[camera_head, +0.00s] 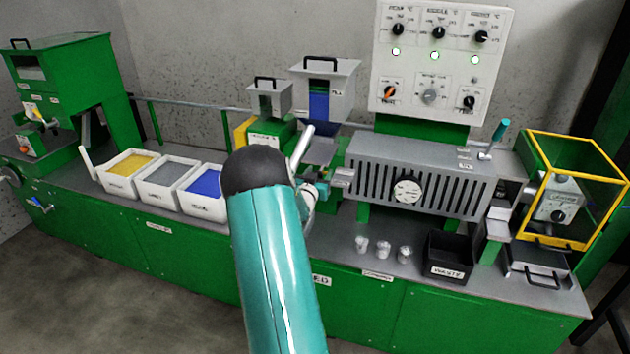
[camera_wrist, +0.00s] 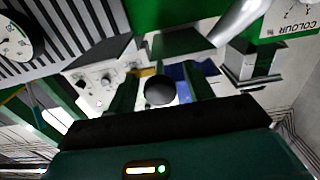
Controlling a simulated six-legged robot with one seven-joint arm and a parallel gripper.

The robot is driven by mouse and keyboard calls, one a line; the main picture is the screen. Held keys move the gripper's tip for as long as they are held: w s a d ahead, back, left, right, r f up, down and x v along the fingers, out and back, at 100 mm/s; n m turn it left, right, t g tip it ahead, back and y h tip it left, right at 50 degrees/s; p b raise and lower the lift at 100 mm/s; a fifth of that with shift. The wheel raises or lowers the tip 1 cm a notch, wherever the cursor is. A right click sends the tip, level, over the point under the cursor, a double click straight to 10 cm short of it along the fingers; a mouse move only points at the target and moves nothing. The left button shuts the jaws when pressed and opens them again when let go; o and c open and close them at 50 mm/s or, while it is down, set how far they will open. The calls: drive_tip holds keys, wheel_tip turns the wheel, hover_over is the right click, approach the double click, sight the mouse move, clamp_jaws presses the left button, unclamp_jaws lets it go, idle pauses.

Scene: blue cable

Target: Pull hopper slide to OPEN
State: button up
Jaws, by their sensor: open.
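The hopper (camera_head: 322,92) is a grey, lidded box with a blue window, in the middle of the head view. Its slide is hard to make out there, as my teal arm covers the area below and left of it. In the wrist view a dark round knob (camera_wrist: 160,92), which looks like the slide's handle, shows between the two green fingers of my gripper (camera_wrist: 161,80). The fingers are apart, one on each side of the knob. I cannot tell whether either touches it. In the head view my gripper is mostly hidden behind the arm.
A grey slotted barrel cover (camera_head: 422,176) with a dial stands right of the hopper, below a white control panel (camera_head: 440,60). White bins of yellow, grey and blue pellets (camera_head: 205,187) stand left. Small clear cups (camera_head: 383,249) and a black waste box (camera_head: 450,258) are at the front right.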

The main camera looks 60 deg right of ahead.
drive_tip(key=s+a, duration=0.2)
drive_tip(key=a, duration=1.1)
drive_tip(key=shift+a, duration=0.2)
drive_tip(key=w+a+r+n+t+y, duration=0.2)
drive_tip(key=w+a+r+t+y, duration=0.1)
drive_tip(key=w+a, duration=0.35)
drive_tip(key=w+a+r+n+t+y, duration=0.2)
drive_tip(key=w+a+r+t+y, duration=0.1)
drive_tip(key=w+a, duration=0.4)
drive_tip(key=w+a+r+n+t+y, duration=0.1)
drive_tip(key=a+r+n+y, duration=0.15)
drive_tip(key=a, duration=0.55)
drive_tip(key=w+a+r+n+y, duration=0.1)
drive_tip(key=a+r+y, duration=0.1)
drive_tip(key=a+y, duration=0.35)
drive_tip(key=s+a+r+n+y, duration=0.1)
drive_tip(key=s+a+r+n, duration=0.15)
drive_tip(key=a, duration=0.85)
drive_tip(key=s+a+r+n+g+y, duration=0.1)
drive_tip(key=s+a+n+g, duration=0.3)
drive_tip(key=s+a, duration=1.1)
drive_tip(key=shift+s+r+n+y, duration=0.15)
drive_tip(key=shift+s+n+y, duration=0.75)
drive_tip(key=shift+s+n, duration=0.15)
drive_tip(key=shift+a, duration=0.1)
